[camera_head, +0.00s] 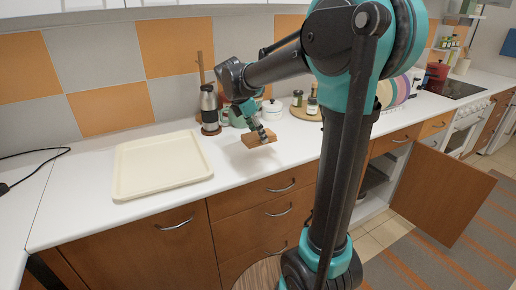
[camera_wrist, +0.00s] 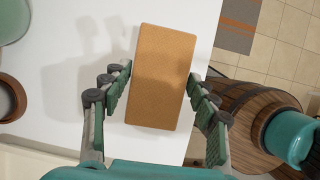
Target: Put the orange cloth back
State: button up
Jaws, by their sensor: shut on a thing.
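The orange cloth (camera_head: 254,141) looks like a flat, folded orange-brown rectangle. It is at my gripper (camera_head: 262,134), over the white counter to the right of the cream tray. In the wrist view the cloth (camera_wrist: 163,75) lies between the two fingers of my gripper (camera_wrist: 160,88).
The cream tray (camera_head: 125,178) lies empty on the counter (camera_head: 80,205). A dark flask (camera_head: 209,106), a white pot (camera_head: 272,110) and jars stand behind my gripper. A cabinet door (camera_head: 440,195) hangs open at the right.

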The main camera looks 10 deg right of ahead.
aim_at(258, 156)
jog(key=shift+f, duration=3.15)
jog(key=shift+f, duration=0.1)
jog(key=o, duration=1.2)
jog(key=v, duration=1.2)
